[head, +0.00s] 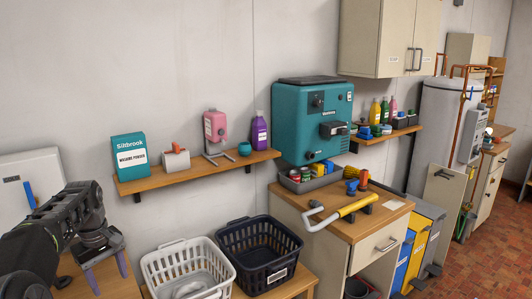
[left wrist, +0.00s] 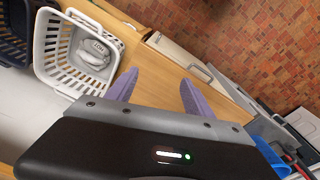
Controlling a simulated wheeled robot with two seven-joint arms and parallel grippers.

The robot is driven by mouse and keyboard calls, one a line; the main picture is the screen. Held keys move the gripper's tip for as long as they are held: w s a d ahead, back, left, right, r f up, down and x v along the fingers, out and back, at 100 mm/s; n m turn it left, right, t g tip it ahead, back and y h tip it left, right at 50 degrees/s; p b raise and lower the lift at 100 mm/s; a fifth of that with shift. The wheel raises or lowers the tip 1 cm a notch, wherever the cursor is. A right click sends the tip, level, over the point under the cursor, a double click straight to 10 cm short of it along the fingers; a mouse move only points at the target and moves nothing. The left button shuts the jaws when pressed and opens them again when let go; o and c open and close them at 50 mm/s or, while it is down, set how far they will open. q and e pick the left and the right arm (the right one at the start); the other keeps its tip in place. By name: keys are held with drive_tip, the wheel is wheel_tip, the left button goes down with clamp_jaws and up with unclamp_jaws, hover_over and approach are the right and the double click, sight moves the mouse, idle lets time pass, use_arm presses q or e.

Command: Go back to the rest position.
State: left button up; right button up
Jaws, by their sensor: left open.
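My left gripper (head: 107,277) is at the lower left of the head view, with its purple fingers pointing down. In the left wrist view its two fingers (left wrist: 158,80) stand apart with nothing between them, over a wooden surface (left wrist: 160,68). It is beside the white basket (head: 160,262), to the left of it in the head view. My right gripper is in neither view.
The white basket (left wrist: 52,70) holds a pale item (left wrist: 94,52). A dark basket (head: 227,242) stands beside it. A wooden shelf (head: 200,176) with several items runs along the wall above. A teal machine (head: 290,120) stands right of the shelf.

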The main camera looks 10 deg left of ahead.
use_arm(q)
drive_tip(key=w+d+f+m+t, duration=0.4)
drive_tip(key=w+f, duration=0.4)
drive_tip(key=f, duration=0.4)
drive_tip(key=s+d+f+m+h, duration=0.2)
drive_tip(key=s+d+f+m, duration=0.15)
drive_tip(key=d+f, duration=0.95)
drive_tip(key=s+d+f+b, duration=0.2)
drive_tip(key=s+d+f, duration=0.8)
drive_tip(key=s+d, duration=0.15)
drive_tip(key=s+d+f+m+g+h, duration=0.1)
drive_tip(key=s+d, duration=0.3)
drive_tip(key=s, duration=0.6)
drive_tip(key=s+d+f+m+g+h, duration=0.1)
drive_tip(key=s+d+f+g, duration=0.2)
drive_tip(key=s, duration=0.8)
drive_tip(key=shift+d+f+b, duration=0.3)
drive_tip(key=shift+d+f, duration=0.4)
drive_tip(key=shift+d, duration=0.55)
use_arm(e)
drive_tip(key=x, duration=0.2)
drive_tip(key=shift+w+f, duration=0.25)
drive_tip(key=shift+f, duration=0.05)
use_arm(q)
drive_tip(key=shift+m, duration=0.25)
drive_tip(key=shift+c, duration=0.4)
